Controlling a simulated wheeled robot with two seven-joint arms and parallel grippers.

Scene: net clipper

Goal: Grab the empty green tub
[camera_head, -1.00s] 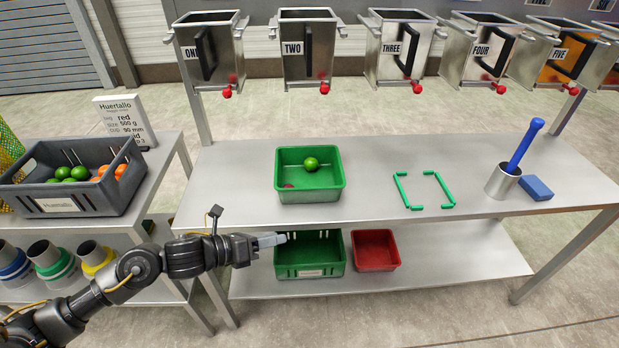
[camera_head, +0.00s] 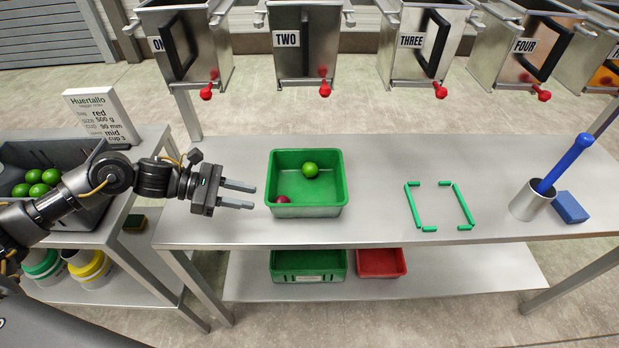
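A green tub (camera_head: 306,208) stands on the tabletop with a green ball (camera_head: 310,170) and a dark red ball (camera_head: 283,200) in it. A second green tub (camera_head: 308,266) is on the lower shelf beneath it; the table edge hides part of its inside, so I cannot tell whether it is empty. My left gripper (camera_head: 246,195) is open with nothing between its fingers. It is just left of the upper tub, above the table's left end. My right gripper is not in view.
A red tub (camera_head: 381,263) sits beside the lower green tub. Green rods (camera_head: 463,205), a metal cup (camera_head: 531,200) with a blue tool and a blue block (camera_head: 571,207) are on the right. A grey crate (camera_head: 72,160) stands on the left table. Numbered metal bins (camera_head: 305,45) hang behind.

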